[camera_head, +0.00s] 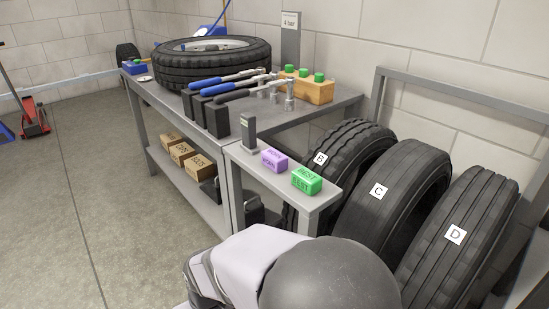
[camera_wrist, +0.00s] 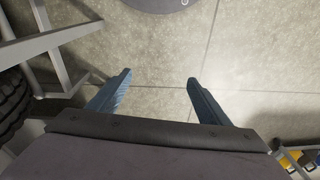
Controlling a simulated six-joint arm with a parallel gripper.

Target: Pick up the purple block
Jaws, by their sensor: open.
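The purple block (camera_head: 274,160) lies on the narrow grey side table (camera_head: 296,209) in the head view, with dark lettering on it. A green block (camera_head: 306,180) marked "BEST" sits just to its right and nearer to me. In the wrist view my gripper (camera_wrist: 158,80) is open, with two blue fingers spread apart and nothing between them. It points down at bare concrete floor. The purple block is not in the wrist view. In the head view my arm shows at the bottom, nearer to me than the side table; its fingertips cannot be made out.
A small dark grey upright device (camera_head: 248,134) stands left of the purple block. Tyres B (camera_head: 342,165), C (camera_head: 386,196) and D (camera_head: 460,237) stand in a rack to the right. The workbench (camera_head: 345,104) behind holds a lying tyre, tools and a wooden holder.

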